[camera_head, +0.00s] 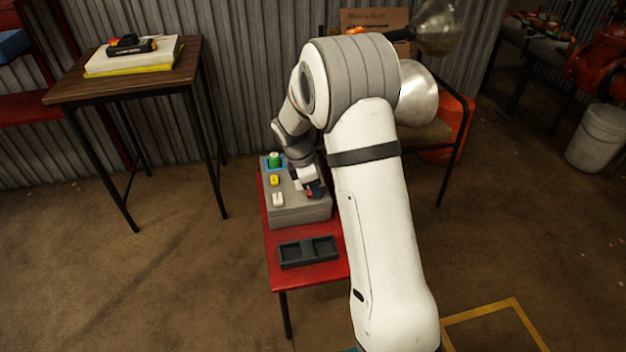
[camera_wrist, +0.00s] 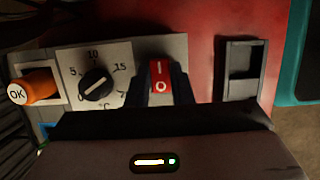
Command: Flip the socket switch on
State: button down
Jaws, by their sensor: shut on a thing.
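A red rocker switch (camera_wrist: 161,78) marked I and O sits on a grey control box (camera_head: 297,211). In the wrist view the dark fingers of my gripper (camera_wrist: 162,88) stand on both sides of the switch and are shut on it. The I is at the top of that picture and the O below it. In the head view my gripper (camera_head: 312,187) is at the right part of the box top, and my arm hides much of that area. I cannot tell which way the rocker is tilted.
Beside the switch are a black dial knob (camera_wrist: 96,84) and an orange OK button (camera_wrist: 34,88). The box also bears a green button (camera_head: 274,160), a yellow switch (camera_head: 274,181) and a white switch (camera_head: 278,199). A dark two-compartment tray (camera_head: 308,252) lies on the red table (camera_head: 312,278).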

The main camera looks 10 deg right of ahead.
jog(key=y+p, duration=0.1)
jog(key=p, duration=0.1)
jog(key=y+p, duration=0.1)
jog(key=shift+s+d+r+p, duration=0.1)
jog(key=shift+d+r+p, duration=0.2)
jog(key=shift+p, duration=0.1)
jog(key=shift+d+f+y+p, duration=0.1)
jog(key=shift+f+y+p, duration=0.25)
jog(key=shift+y+p, duration=0.35)
jog(key=c, duration=1.3)
grip_release()
jog(key=shift+r+p, duration=1.3)
jog(key=shift+r, duration=2.6)
